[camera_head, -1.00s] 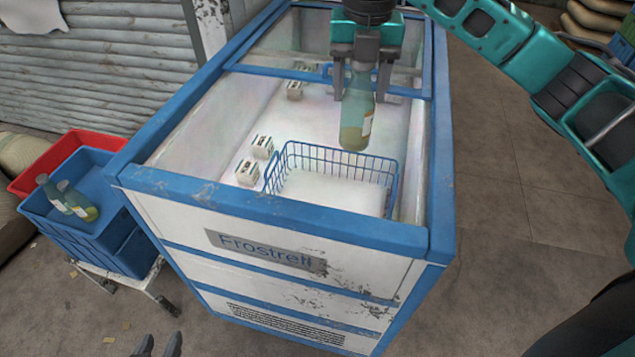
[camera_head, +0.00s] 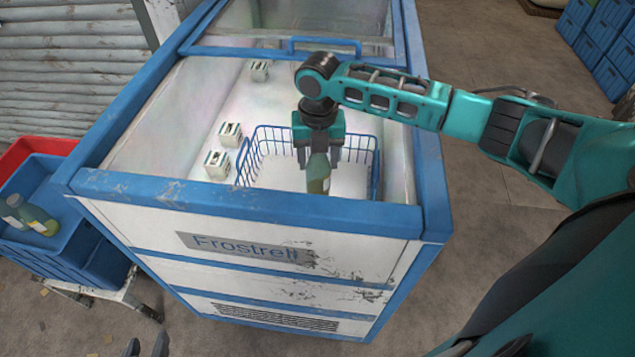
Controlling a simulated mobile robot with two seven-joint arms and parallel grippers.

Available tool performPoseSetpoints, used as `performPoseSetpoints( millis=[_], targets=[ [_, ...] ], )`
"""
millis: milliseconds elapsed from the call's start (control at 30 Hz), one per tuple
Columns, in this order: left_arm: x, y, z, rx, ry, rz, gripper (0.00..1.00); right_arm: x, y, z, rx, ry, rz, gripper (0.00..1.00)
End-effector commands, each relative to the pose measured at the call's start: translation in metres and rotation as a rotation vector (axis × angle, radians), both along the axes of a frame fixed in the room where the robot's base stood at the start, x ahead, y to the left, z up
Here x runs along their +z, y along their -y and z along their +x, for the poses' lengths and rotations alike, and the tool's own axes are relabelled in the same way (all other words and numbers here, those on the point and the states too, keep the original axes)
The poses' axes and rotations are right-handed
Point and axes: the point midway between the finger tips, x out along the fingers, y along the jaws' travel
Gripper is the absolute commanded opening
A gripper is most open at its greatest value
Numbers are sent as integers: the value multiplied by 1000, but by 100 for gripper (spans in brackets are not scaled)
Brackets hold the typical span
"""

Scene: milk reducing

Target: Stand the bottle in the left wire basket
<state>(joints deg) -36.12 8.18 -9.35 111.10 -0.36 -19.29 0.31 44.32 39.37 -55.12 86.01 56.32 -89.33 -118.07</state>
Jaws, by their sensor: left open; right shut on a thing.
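A blue wire basket (camera_head: 374,160) stands inside the open chest freezer near its front wall. My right gripper (camera_head: 320,162) is shut on a green-yellow bottle (camera_head: 319,178) with a pale label. The bottle is about upright, within the basket's outline, close to the freezer's front rim. Whether its base touches the basket floor cannot be told. The basket's lower front is hidden by the rim. My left gripper (camera_head: 147,348) is open and empty at the bottom edge of the view, far from the basket.
The freezer's blue front rim (camera_head: 250,203) stands before the basket. Small white cartons (camera_head: 217,165) sit left of the basket. A sliding lid (camera_head: 325,48) covers the freezer's far part. A blue crate (camera_head: 60,175) with two bottles (camera_head: 38,218) stands at left.

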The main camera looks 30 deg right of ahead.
Motion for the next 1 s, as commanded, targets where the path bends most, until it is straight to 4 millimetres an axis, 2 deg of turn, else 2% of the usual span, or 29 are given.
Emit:
performPoseSetpoints(
  millis=[33, 100, 367, 600, 1000],
  targets=[
    [-2, 0, 2, -1, 4, 0, 43, -13, -1, 0, -1, -1, 0, 0],
    [-2, 0, 4, -1, 9, 0, 43, -24, -1, 0, 0, 1, 2, 0],
    [-3, 0, 6, 0, 14, 0, 43, -43, 0, 1, -1, 1, 0, 0],
    [-9, 0, 6, -1, 14, -1, 43, -77, -1, 0, -1, 0, 1, 0],
    [-13, 0, 2, 0, 5, 0, 43, -84, 0, 1, -1, 3, 1, 0]
  ],
)
